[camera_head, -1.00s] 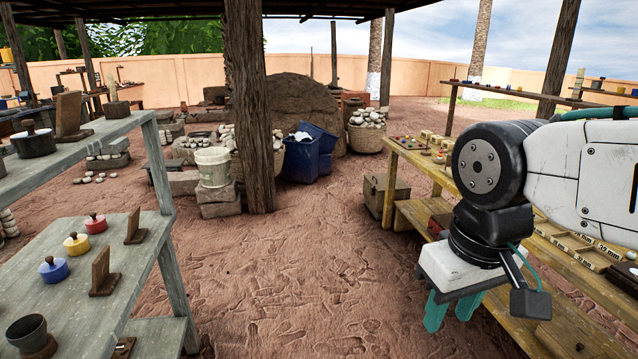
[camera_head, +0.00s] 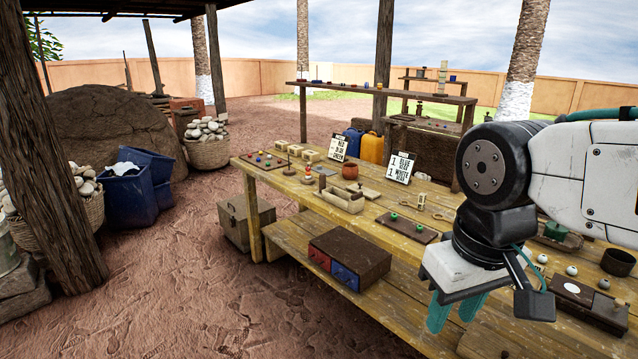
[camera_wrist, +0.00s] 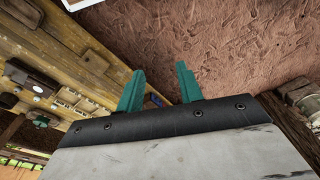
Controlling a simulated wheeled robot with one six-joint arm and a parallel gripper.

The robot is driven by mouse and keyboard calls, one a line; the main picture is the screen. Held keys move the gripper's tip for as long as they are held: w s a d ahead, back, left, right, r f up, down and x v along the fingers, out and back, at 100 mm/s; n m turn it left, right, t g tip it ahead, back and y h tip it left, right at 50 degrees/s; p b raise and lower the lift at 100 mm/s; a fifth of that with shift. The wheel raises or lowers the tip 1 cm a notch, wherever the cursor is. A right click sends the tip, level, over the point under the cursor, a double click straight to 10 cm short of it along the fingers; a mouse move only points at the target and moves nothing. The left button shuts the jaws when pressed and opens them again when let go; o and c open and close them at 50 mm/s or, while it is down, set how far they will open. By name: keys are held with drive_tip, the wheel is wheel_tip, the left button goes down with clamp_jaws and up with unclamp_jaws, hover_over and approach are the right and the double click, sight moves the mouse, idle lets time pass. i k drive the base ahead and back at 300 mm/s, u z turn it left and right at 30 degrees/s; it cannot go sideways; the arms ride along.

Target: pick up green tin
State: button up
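A dark green object (camera_head: 556,230), which may be the green tin, stands on the wooden workbench (camera_head: 275,180) at the right, beside my arm. My arm hides part of the area around it. A small green object also shows at the left of the wrist view (camera_wrist: 40,121); I cannot tell if it is the same one. My gripper (camera_head: 455,312) points down with its teal fingers apart and nothing between them. It hangs in front of the bench. In the wrist view the fingers (camera_wrist: 160,80) are spread over bench edge and bare ground.
A post (camera_head: 50,140) stands left. Open ground lies between.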

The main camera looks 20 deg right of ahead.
sight(560, 237)
drive_tip(key=z, duration=1)
drive_tip(key=i, duration=0.95)
drive_tip(key=z, duration=0.8)
